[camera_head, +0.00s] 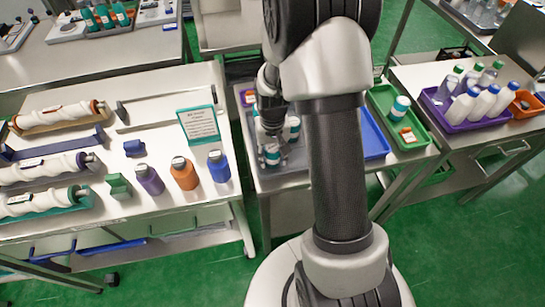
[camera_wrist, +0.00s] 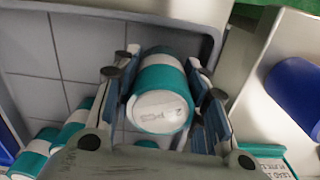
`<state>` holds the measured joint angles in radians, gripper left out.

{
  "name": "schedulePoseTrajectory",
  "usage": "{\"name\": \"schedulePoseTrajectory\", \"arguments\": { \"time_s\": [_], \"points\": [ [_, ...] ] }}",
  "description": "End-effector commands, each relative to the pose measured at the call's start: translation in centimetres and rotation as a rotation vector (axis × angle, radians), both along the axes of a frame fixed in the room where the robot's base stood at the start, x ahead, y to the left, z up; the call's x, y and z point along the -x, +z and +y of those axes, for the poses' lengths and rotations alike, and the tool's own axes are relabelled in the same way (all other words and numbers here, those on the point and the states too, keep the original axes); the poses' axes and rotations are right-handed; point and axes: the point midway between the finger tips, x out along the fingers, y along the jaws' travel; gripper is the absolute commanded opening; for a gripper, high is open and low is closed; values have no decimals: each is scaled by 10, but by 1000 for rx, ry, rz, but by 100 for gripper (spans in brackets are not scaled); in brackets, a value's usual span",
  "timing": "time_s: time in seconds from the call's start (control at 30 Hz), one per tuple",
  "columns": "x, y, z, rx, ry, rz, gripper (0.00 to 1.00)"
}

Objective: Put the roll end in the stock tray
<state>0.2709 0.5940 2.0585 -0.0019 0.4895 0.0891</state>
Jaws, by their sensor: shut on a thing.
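My gripper (camera_head: 270,112) is shut on a teal-and-white cylinder (camera_wrist: 160,98), with its fingers on both sides of it. The cylinder's white round end with faint print faces the wrist camera. It is over or within a grey tray (camera_wrist: 125,18) with a gridded floor; its clearance above the floor is unclear. Several similar teal-and-white cylinders (camera_wrist: 72,128) are in the tray at lower left of the wrist view. In the head view my arm partly hides the grey tray. No label there reads clearly as roll end or stock tray.
Right of the grey tray are a blue tray (camera_head: 374,143) and a green tray (camera_head: 378,92) holding a teal-and-white cylinder (camera_head: 399,107) and an orange piece. The left table carries purple, orange (camera_head: 184,174) and blue bottles and a sign (camera_head: 199,124). A purple tray (camera_head: 440,112) holds several bottles.

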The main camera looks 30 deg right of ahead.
Motion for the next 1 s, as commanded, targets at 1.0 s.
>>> {"name": "schedulePoseTrajectory", "arguments": {
  "time_s": [1.0],
  "points": [
    [-1, 13, 0, 2, 0, -5, 49]
  ]
}}
